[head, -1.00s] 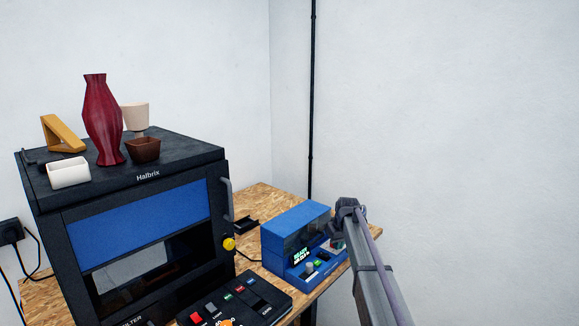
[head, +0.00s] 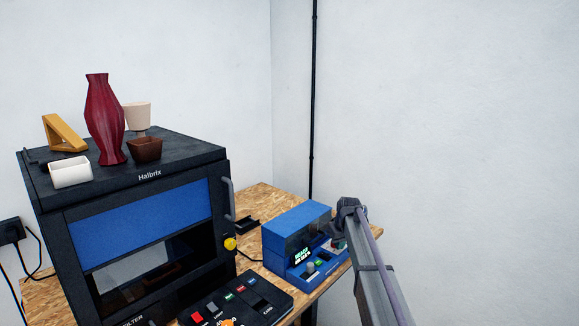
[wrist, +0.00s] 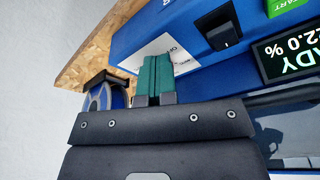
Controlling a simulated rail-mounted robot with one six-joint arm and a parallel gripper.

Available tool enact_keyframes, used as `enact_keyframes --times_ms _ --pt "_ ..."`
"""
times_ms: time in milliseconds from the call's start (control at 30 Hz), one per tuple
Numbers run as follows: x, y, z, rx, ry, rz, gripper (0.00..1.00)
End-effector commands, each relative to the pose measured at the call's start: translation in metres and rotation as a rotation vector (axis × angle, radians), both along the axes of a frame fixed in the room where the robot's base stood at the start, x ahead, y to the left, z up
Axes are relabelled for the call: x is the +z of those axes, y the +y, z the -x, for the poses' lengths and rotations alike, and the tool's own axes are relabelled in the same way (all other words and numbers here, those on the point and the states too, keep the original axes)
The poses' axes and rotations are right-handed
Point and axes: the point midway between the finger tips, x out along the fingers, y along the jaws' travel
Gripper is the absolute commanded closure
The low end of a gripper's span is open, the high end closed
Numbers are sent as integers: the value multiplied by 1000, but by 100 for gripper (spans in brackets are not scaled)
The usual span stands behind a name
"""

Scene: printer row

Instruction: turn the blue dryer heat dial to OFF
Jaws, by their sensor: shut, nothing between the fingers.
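The blue dryer (head: 285,216) stands on the wooden table, right of the black printer. In the wrist view its blue front (wrist: 165,25) carries a lit display (wrist: 290,52), a green START button (wrist: 288,5), a black switch (wrist: 222,32) and a white printed label (wrist: 138,60). My gripper's teal fingers (wrist: 155,75) are shut and empty, in front of the label and covering part of it. I cannot make out the heat dial or its pointer there; the fingers may hide it. Contact cannot be told. In the head view my arm hides the fingers.
The black printer (head: 190,168) with a yellow knob (head: 230,243) stands at left, a red vase (head: 105,120) and small items on top. A black control box (head: 265,297) lies in front. A spool (wrist: 98,98) is left of the fingers in the wrist view.

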Motion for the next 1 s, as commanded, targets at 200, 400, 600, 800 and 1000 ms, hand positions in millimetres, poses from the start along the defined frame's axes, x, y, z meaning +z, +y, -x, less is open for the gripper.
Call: enact_keyframes --times_ms 200,400,600,800,1000 --pt "-1 -5 -3 -7 -4 6 100" --pt "-1 -7 2 -7 -3 6 100" --pt "0 -6 5 -5 -3 4 100" --pt "27 -5 6 -4 -3 3 100" --pt "59 -5 6 -3 -3 3 100"
